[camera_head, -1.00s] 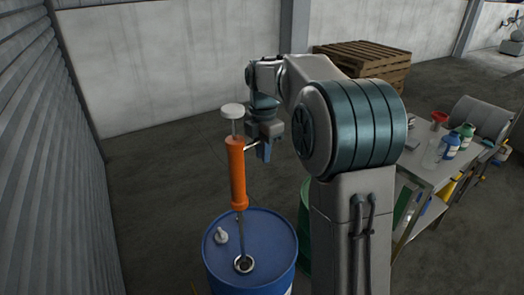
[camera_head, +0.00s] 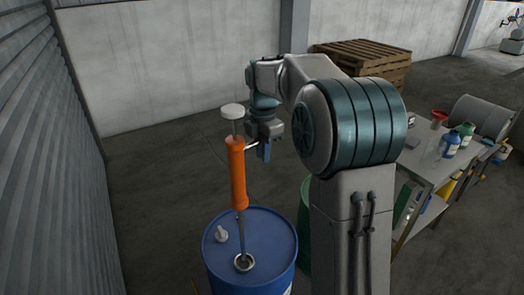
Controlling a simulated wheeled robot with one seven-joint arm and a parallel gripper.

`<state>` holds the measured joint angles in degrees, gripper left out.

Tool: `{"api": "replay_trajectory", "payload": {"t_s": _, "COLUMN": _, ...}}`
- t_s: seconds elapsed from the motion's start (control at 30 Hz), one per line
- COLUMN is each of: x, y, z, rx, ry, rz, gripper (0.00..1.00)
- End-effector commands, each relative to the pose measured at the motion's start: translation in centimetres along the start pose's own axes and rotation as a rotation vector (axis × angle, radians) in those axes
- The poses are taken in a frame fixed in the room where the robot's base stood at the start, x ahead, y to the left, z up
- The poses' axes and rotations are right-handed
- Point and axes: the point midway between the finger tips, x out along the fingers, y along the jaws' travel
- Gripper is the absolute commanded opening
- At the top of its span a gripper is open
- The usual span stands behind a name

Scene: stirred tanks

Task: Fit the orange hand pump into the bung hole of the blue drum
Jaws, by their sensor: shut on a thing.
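The orange hand pump (camera_head: 238,178) has a white knob on top and a thin grey tube below. It hangs nearly upright over the blue drum (camera_head: 275,238). The lower end of its tube meets the ringed bung hole (camera_head: 243,262) in the drum's top; I cannot tell how deep it reaches inside. My gripper (camera_head: 252,146) is shut on the pump near the top of its orange body, reaching in from the right. The fingertips are small and partly hidden by the pump.
A small whitish fitting (camera_head: 221,234) stands on the drum top, left of the tube. A green drum (camera_head: 304,207) is partly hidden behind my arm. A bench (camera_head: 432,165) with bottles and a red funnel is at right. A corrugated wall (camera_head: 50,160) rises at left.

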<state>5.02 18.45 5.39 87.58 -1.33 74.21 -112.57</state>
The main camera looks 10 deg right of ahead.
Motion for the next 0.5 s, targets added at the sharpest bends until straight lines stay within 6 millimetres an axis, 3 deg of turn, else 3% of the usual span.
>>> {"api": "replay_trajectory", "payload": {"t_s": 0.5, "x": 1.1, "y": 0.0, "z": 0.0, "rx": 0.000, "ry": 0.000, "rz": 0.002, "gripper": 0.00}}
